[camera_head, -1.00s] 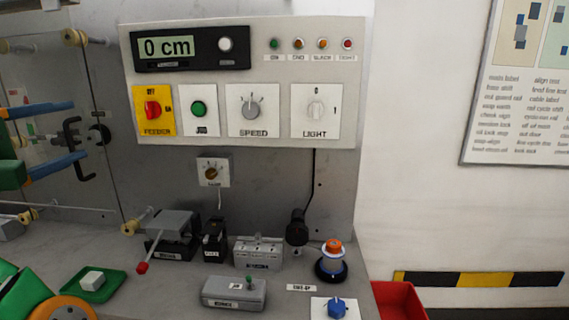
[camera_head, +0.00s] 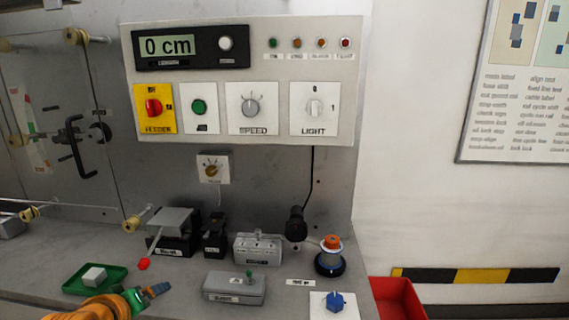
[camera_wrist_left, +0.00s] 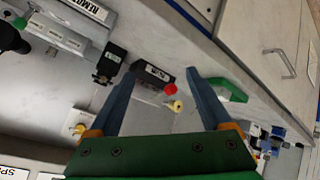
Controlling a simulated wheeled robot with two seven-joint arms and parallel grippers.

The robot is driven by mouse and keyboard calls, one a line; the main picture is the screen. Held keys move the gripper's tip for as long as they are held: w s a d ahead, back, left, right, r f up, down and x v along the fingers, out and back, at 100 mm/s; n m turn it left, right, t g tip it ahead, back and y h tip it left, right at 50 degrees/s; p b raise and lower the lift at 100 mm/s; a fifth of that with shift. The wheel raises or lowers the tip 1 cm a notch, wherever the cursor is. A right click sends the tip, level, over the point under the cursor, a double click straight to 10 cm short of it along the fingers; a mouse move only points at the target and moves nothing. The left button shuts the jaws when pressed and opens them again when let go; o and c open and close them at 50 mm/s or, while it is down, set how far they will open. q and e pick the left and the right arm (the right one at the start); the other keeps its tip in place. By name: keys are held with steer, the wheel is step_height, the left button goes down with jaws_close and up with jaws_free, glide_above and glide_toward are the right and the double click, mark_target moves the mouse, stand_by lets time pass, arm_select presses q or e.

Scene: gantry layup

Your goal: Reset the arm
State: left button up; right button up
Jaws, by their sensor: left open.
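My left gripper (camera_wrist_left: 158,103) shows in the left wrist view with a green palm and blue fingers spread wide. It is open, with nothing between the fingers. Past its tips lie the bench, a dark lever box (camera_wrist_left: 152,76) and its red knob (camera_wrist_left: 170,88). An orange part of my arm (camera_head: 100,306) with a small blue end reaches in at the lower left, in front of the green tray. My right gripper is not seen.
The green tray (camera_head: 68,283) holds a white block (camera_head: 94,275). The lever box (camera_head: 176,222), a grey switch box (camera_head: 235,286) and an orange-topped button (camera_head: 331,243) stand on the bench. A control panel (camera_head: 270,72) is behind. A red bin (camera_head: 397,296) is at the right.

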arm_select(q)
steer(key=s+d+f+m+g+h, duration=0.1)
steer(key=s+d+f+m+g, duration=0.3)
steer(key=s+f, duration=0.7)
steer(key=s+d+f+m+g, duration=0.3)
steer(key=s+d+f+m, duration=0.5)
steer(key=s, duration=0.6)
step_height(320, 180, down, 16)
steer(key=a+n, duration=0.2)
steer(key=s+a+f+g, duration=0.1)
steer(key=s+f+g, duration=0.1)
steer(key=s+f, duration=0.9)
steer(key=shift+s+a, duration=0.35)
steer(key=shift+s, duration=0.75)
